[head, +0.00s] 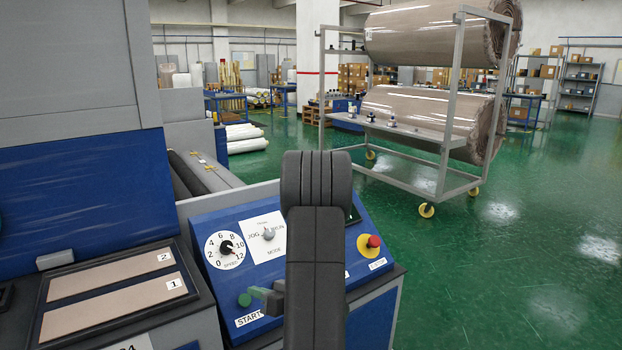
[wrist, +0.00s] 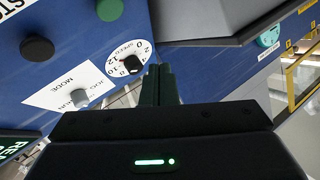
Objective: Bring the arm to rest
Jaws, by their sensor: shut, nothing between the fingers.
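My arm rises in front of the blue control panel (head: 205,228) in the head view and hides part of it. My gripper (head: 262,293) is low at the panel's front, just right of the green START button (head: 244,300). In the wrist view my gripper (wrist: 160,72) has its two dark fingers together with nothing between them. Beyond the fingertips are the speed dial (wrist: 131,63) and the mode switch (wrist: 80,97). The green button (wrist: 110,10) is at the top. Whether the fingers touch the panel I cannot tell.
A red emergency button (head: 374,241) sits on the panel right of my arm. A machine with sample strips (head: 110,290) stands at left. A wheeled rack (head: 445,150) holds wrapped rolls (head: 425,110) behind. The green floor (head: 520,250) at right is clear.

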